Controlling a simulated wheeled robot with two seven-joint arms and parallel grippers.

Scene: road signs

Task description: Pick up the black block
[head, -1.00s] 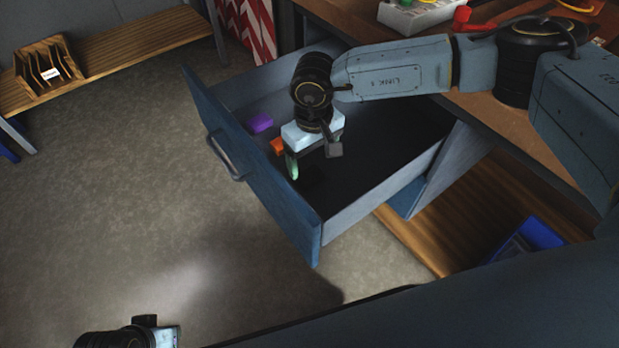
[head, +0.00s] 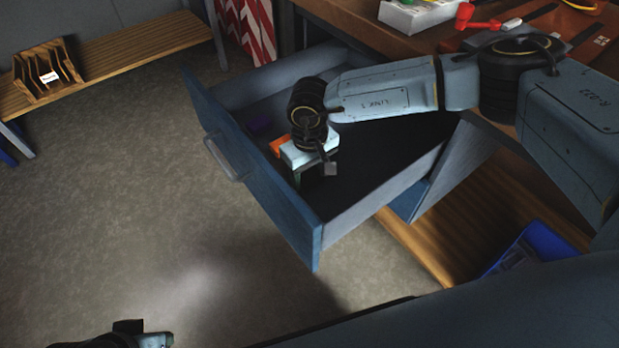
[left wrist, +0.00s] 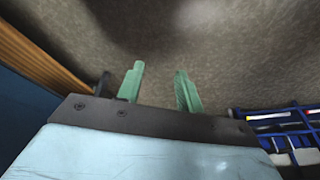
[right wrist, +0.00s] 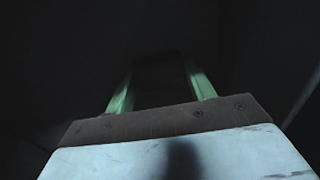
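My right gripper (head: 316,178) is low inside the open drawer, pointing down, near the drawer's front panel. In the right wrist view its two green fingers (right wrist: 160,88) stand wide apart. A very dark block-like shape, which looks like the black block (right wrist: 160,72), lies between them. The picture is too dark to show whether the fingers touch it. In the head view the block cannot be told from the dark drawer floor and the gripper. My left gripper (left wrist: 158,88) is open and empty over the floor; only part of that arm shows at the head view's bottom left.
The blue drawer (head: 262,182) is pulled out, with walls close around my right gripper. A blue bin (head: 541,240) sits at lower right. The worktop (head: 365,25) is above the drawer.

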